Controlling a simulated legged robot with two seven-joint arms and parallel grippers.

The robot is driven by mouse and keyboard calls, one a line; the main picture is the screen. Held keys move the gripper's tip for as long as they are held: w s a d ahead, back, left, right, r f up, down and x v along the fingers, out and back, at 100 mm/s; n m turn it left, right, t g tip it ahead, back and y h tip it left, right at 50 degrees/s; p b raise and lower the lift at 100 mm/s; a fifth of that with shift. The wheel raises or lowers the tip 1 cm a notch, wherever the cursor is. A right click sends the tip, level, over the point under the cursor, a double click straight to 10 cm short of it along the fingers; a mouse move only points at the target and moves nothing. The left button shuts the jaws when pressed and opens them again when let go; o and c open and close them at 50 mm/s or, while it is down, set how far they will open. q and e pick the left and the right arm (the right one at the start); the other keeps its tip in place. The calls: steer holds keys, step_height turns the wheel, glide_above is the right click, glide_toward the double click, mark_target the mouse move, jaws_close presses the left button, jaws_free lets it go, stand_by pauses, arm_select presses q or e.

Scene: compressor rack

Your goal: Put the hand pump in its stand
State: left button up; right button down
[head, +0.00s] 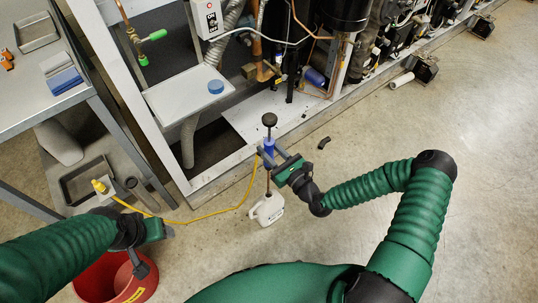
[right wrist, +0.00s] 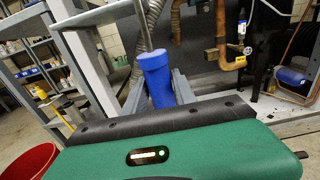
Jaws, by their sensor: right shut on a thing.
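The hand pump (head: 269,146) has a blue barrel, a black knob on a rod above and a thin rod below. My right gripper (head: 271,157) is shut around its blue barrel and holds it upright. The barrel (right wrist: 157,80) stands between the fingers in the right wrist view. The lower rod reaches to a white jug (head: 266,209) on the floor; I cannot tell whether its tip is inside. My left gripper (head: 168,232) is at lower left above the red bucket, its jaws unclear. A grey tube-like holder (head: 142,193) on the low shelf may be the stand.
A yellow hose (head: 215,220) runs from a yellow fitting on the low shelf to near the pump. The rack frame edge (head: 225,174) lies just behind the pump. A red bucket (head: 112,282) stands lower left. Floor at right is mostly clear.

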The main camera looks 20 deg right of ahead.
mark_target(273, 145)
step_height(273, 145, up, 4)
steer(key=shift+r+p, duration=0.1)
steer(key=shift+p, duration=0.5)
steer(key=shift+r+p, duration=2.15)
steer(key=shift+r, duration=0.4)
steer(key=shift+f, duration=0.1)
